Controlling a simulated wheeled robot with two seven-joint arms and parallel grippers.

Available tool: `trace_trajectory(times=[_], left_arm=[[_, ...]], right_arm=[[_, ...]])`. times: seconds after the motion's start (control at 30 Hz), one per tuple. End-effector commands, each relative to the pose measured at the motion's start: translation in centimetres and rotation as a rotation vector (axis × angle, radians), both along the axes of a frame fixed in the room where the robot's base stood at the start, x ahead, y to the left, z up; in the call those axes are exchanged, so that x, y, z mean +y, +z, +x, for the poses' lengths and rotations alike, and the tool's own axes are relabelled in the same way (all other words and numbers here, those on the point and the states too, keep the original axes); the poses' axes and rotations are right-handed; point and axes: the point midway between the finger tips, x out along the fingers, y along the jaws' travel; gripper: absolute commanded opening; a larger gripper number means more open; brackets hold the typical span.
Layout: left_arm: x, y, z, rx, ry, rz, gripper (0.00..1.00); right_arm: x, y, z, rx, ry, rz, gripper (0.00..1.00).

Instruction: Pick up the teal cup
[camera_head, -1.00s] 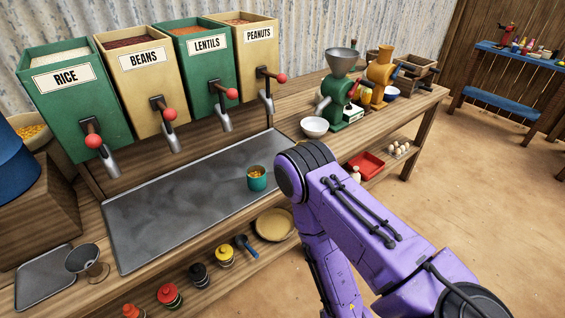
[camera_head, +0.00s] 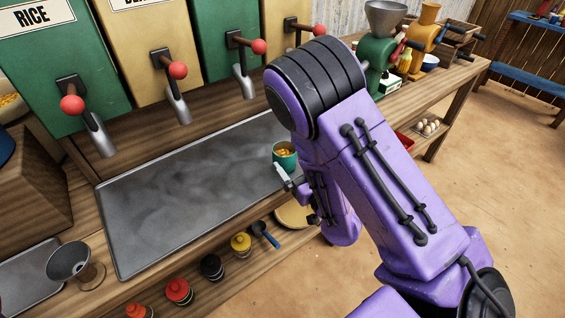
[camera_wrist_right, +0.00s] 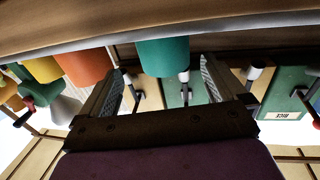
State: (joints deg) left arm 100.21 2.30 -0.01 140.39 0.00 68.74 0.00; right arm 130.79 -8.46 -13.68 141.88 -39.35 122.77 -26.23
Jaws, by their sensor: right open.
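The teal cup (camera_head: 284,161) stands upright near the right end of the grey metal tray (camera_head: 180,205), with orange-yellow bits inside. My right gripper (camera_head: 297,193) is just in front of the cup, open and empty, and partly hidden by my purple arm. In the right wrist view, which looks upside down, the teal cup (camera_wrist_right: 163,58) shows ahead, between the two spread fingers of the right gripper (camera_wrist_right: 161,72). Whether a finger touches the cup I cannot tell. My left gripper is not in view.
Dispensers with red-knobbed levers stand behind the tray, such as the rice one (camera_head: 50,75). A metal funnel (camera_head: 70,262) is at the left. Below the tray are jars, like the red-lidded one (camera_head: 178,291), a blue scoop (camera_head: 264,235) and a tan plate (camera_head: 292,215).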

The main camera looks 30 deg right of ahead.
Motion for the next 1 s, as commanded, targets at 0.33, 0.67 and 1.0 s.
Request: trace_trajectory(times=[0.33,0.67,1.0], left_arm=[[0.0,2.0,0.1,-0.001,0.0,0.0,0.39],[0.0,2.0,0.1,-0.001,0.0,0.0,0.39],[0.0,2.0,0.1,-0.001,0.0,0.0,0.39]], right_arm=[[0.3,0.7,5.3,0.001,0.0,0.003,0.98],[0.2,0.3,6.3,0.003,0.003,0.0,0.91],[0.3,0.4,6.3,0.002,0.003,0.001,0.38]])
